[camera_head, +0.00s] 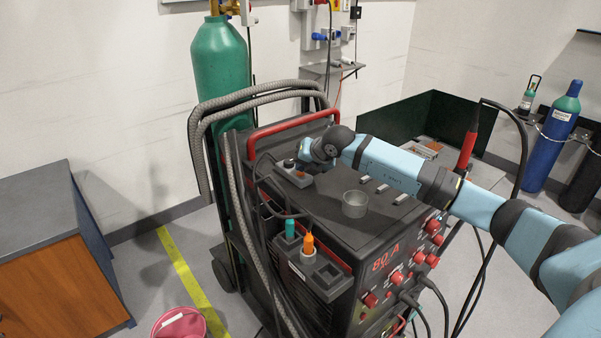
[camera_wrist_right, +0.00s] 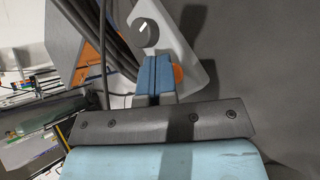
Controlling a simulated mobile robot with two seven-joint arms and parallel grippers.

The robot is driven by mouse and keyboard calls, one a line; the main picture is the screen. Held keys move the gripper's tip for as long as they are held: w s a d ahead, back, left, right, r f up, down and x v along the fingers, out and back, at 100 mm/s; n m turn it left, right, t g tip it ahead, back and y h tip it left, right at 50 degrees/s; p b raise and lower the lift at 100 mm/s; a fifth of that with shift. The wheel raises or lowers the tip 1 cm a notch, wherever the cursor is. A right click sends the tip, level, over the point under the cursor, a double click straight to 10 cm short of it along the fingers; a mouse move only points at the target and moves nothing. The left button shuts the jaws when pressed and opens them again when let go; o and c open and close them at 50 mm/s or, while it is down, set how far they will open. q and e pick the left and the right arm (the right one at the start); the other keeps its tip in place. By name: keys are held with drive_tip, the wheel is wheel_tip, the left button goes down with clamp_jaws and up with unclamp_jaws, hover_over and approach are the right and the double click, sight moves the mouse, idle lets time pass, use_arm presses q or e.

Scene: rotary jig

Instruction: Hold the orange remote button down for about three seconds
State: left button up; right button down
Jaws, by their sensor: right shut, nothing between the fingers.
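The remote (camera_head: 291,178) is a small grey box lying on top of the dark welding machine (camera_head: 345,235). It has a black knob (camera_head: 289,163) and an orange button (camera_head: 300,174). In the right wrist view the remote (camera_wrist_right: 178,40) shows its knob (camera_wrist_right: 145,33) beyond the fingertips. The orange button (camera_wrist_right: 178,76) peeks out at the right of the fingers, which partly cover it. My right gripper (camera_head: 311,167) is shut and empty, at the remote; in the wrist view its blue fingers (camera_wrist_right: 155,66) point at it. I cannot tell whether they touch or press the button. My left gripper is out of view.
A clear cup (camera_head: 354,204) stands on the machine, right of the remote. Behind are a red handle bar (camera_head: 290,126) and grey hoses (camera_head: 230,105) by a green cylinder (camera_head: 220,70). Two torches, teal (camera_head: 290,229) and orange (camera_head: 308,244), stand at the front left edge.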

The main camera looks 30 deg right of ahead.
sight(303, 173)
idle(0.4)
drive_tip(key=shift+r, duration=0.8)
drive_tip(key=shift+r+p, duration=1.15)
drive_tip(key=shift+r, duration=1.35)
